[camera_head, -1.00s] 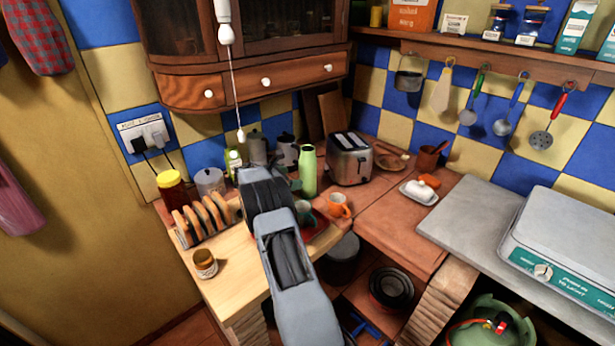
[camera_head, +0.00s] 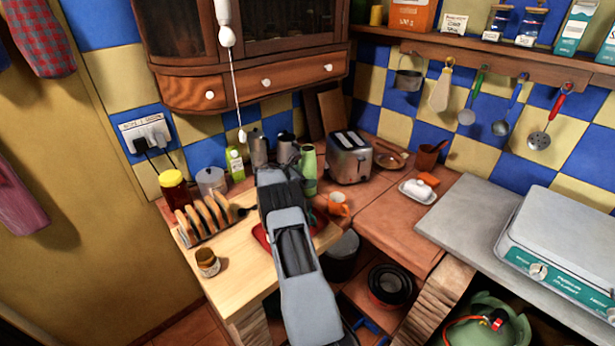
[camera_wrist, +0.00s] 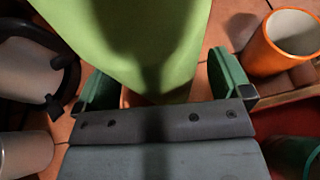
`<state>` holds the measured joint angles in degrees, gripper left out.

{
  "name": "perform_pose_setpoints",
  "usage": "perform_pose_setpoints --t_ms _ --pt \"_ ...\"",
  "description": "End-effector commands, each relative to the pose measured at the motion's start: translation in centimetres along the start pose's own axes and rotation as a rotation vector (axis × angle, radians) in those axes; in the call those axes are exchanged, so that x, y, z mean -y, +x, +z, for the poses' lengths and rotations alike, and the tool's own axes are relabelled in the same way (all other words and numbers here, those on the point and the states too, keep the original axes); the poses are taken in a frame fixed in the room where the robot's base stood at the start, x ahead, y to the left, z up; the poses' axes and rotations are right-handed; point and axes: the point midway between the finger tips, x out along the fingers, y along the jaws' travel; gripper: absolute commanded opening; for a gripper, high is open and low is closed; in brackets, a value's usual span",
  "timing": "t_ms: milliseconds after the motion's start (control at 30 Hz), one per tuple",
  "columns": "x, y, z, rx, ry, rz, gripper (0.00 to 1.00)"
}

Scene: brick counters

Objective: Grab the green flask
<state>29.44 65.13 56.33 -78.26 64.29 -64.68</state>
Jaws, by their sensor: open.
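The green flask (camera_head: 308,162) stands upright on the counter left of the toaster, partly hidden behind my arm in the head view. In the wrist view the flask (camera_wrist: 140,35) is large and close, filling the top middle. My gripper (camera_wrist: 162,82) is open, with one green finger on each side of the flask's lower visible part. I cannot tell whether either finger touches it.
An orange mug (camera_head: 338,204) stands right of my gripper and also shows in the wrist view (camera_wrist: 283,43). A metal pot with a dark handle (camera_wrist: 35,70) is close on the left. The toaster (camera_head: 350,158) is right of the flask. A toast rack (camera_head: 206,218) stands left.

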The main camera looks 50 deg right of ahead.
Motion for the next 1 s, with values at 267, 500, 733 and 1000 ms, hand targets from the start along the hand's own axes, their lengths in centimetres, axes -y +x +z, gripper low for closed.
perform_pose_setpoints --t_ms 267,500,733,1000 --pt "0.01 -0.02 0.00 0.000 0.000 0.000 0.74" --pt "0.01 -0.03 0.01 0.000 0.000 0.000 0.51" --pt "0.01 -0.03 0.01 0.000 0.000 0.000 0.29" --pt "-0.03 -0.08 0.18 0.002 0.002 0.001 0.27"
